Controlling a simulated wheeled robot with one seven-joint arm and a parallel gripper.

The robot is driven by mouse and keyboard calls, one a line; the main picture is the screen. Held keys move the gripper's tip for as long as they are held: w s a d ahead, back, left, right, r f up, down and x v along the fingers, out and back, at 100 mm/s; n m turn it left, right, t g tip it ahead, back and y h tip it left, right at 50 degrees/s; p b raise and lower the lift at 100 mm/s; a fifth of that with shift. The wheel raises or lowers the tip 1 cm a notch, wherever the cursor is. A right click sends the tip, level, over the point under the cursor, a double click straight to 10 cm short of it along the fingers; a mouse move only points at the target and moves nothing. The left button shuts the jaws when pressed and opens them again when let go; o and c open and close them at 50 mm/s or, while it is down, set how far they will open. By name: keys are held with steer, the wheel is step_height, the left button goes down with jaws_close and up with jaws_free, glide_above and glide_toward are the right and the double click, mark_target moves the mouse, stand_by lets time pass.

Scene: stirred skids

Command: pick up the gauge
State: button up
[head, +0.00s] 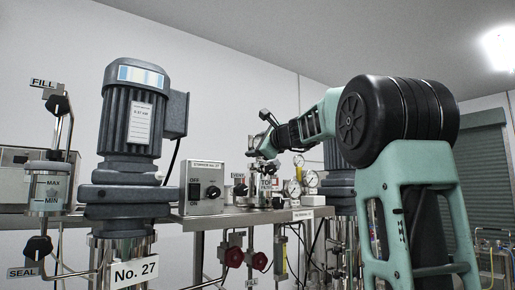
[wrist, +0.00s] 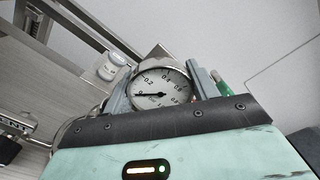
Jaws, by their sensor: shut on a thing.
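The gauge (wrist: 161,90) is a round white dial with a metal rim and black numbers, seen close up in the wrist view. It sits between the two grey fingers of my gripper (wrist: 160,82), which are shut on it. Its needle points left, near zero. Its lower edge is hidden behind the dark edge of my gripper. In the head view, my gripper (head: 262,140) is small and far off, above the back of the bench. I cannot clearly make out the held gauge there.
A large grey motor (head: 137,110) stands at left, beside a switch box (head: 204,190) on the steel bench. Other round gauges (head: 293,188) stand right of my gripper. Valves with red handles (head: 234,257) hang below.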

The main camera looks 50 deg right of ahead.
step_height(320, 180, up, 27)
steer(key=p, duration=1)
steer(key=shift+r+p, duration=0.15)
steer(key=shift+p, duration=0.25)
steer(key=shift+s, duration=0.1)
